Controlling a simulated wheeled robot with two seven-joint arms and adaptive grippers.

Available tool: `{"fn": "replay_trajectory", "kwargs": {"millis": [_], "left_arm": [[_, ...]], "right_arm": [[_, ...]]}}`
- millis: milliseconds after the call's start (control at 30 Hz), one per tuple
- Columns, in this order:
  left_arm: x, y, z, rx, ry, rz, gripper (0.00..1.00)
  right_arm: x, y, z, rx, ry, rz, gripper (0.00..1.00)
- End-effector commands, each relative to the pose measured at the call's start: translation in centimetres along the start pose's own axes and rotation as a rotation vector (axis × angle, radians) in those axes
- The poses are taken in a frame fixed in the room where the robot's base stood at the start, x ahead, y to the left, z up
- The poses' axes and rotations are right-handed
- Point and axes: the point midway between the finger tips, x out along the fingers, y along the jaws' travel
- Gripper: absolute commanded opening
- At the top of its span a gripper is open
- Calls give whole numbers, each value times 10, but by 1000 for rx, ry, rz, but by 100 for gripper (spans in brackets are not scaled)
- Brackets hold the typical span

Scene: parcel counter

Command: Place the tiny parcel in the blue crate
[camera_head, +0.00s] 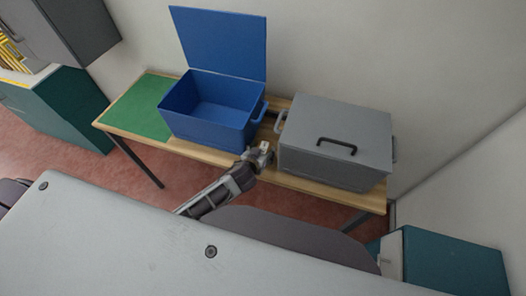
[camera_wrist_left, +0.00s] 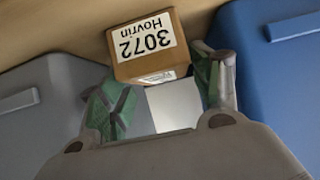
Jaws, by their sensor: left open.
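The tiny parcel is a small brown box (camera_wrist_left: 148,47) with a white label reading "3072 Hovrin". In the left wrist view it lies on the wooden table at and just beyond my fingertips. My left gripper (camera_wrist_left: 158,80) is open, with its green-padded fingers spread towards the parcel's two sides; I cannot tell whether they touch it. In the head view my left gripper (camera_head: 261,154) is at the table's front edge, between the two crates, and the parcel is hard to make out there. The blue crate (camera_head: 207,128) stands with its lid up and looks empty. My right gripper is not in view.
A grey crate (camera_head: 300,155) with a shut lid and black handle stands just right of my left gripper. The wooden table (camera_head: 222,157) has a narrow gap between the crates. A green mat (camera_head: 137,107) lies left of the blue crate. A wall is behind.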

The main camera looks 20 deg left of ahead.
Motion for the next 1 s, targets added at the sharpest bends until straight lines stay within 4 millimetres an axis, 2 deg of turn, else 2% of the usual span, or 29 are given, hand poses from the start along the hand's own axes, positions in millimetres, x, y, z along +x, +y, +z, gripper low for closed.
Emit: {"fn": "replay_trajectory", "kwargs": {"millis": [300, 833, 867, 1000], "left_arm": [[22, 0, 0, 1, 0, 0, 64], [24, 0, 0, 0, 0, 1, 64], [24, 0, 0, 0, 0, 0, 63], [24, 0, 0, 0, 0, 0, 45]], "right_arm": [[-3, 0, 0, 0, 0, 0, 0], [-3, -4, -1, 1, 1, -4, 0], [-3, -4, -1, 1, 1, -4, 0], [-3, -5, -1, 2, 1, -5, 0]]}}
